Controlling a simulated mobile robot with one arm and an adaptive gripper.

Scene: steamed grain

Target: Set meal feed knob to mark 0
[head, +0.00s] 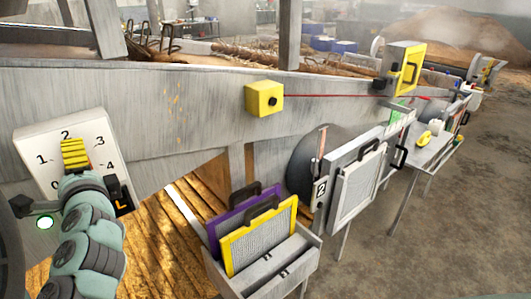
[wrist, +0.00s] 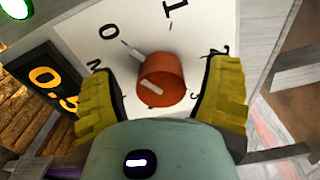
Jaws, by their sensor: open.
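The feed knob (wrist: 165,78) is an orange-red cylinder on a white dial plate (wrist: 75,20), with a pale line on its face. A pale bar at its upper left lies roughly toward the 0 mark (wrist: 109,30); I cannot tell the exact setting. Marks 1, 2 and 3 also show in the wrist view. My gripper (wrist: 162,95) is open, its yellow pads on either side of the knob with visible gaps. In the head view, my gripper (head: 75,153) covers the knob in front of the plate (head: 28,140).
A black display with orange digits (wrist: 52,85) and a lit green lamp (head: 45,222) are by the plate. Purple and yellow framed screens (head: 258,235) stand in a grey bin to the right. A yellow box (head: 264,99) is on the beam above. Open floor lies far right.

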